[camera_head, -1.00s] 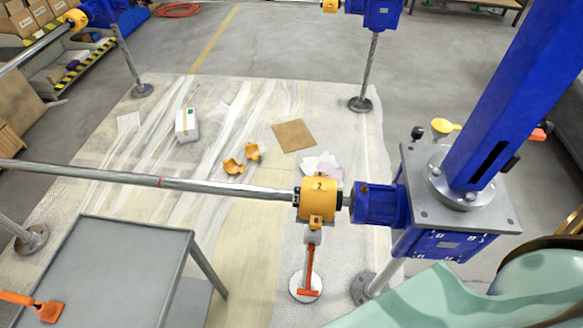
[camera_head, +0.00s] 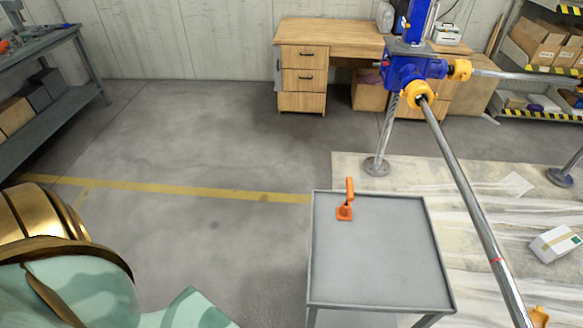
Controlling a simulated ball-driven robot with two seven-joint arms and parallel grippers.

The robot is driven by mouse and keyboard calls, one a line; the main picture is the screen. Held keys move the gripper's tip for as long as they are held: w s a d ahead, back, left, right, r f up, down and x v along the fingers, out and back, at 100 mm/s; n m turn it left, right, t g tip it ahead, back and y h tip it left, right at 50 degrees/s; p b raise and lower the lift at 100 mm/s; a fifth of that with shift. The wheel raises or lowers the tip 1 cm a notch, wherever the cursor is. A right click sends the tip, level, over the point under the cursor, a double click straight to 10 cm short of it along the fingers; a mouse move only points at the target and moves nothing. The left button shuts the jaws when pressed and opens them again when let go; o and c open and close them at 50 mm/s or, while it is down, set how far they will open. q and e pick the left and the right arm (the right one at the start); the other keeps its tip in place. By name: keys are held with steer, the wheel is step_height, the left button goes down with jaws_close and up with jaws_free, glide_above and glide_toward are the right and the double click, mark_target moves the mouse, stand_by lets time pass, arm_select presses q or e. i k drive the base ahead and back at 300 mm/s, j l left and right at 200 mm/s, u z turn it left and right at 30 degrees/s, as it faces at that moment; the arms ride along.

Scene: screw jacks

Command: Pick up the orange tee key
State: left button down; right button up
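An orange tee key (camera_head: 346,204) lies on a grey metal table (camera_head: 380,285), near the table's far left corner. It has a flat, squarish orange end towards me and a narrower orange end pointing away. Nothing touches it apart from the table top. Neither of my grippers shows in the view. Part of my own body shows at the lower left, well to the left of the table and apart from it.
A long steel shaft (camera_head: 466,193) runs past the table's right side to a blue screw jack (camera_head: 413,69). A wooden desk (camera_head: 330,38) stands at the back, a workbench (camera_head: 40,45) at far left. The floor left of the table is clear.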

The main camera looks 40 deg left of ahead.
mark_target(349, 182)
steer(key=u, duration=0.75)
steer(key=j+u, duration=0.45)
steer(key=u, duration=0.3)
steer(key=j+u, duration=0.35)
steer(key=i+j+z, duration=0.15)
steer(key=i+j, duration=0.65)
steer(key=i, duration=0.15)
steer(key=i+l+z, duration=0.1)
steer(key=i+z, duration=0.65)
steer(key=z, duration=0.15)
steer(key=i+j+z, duration=0.2)
steer(key=i+z, duration=0.25)
steer(key=k, duration=0.05)
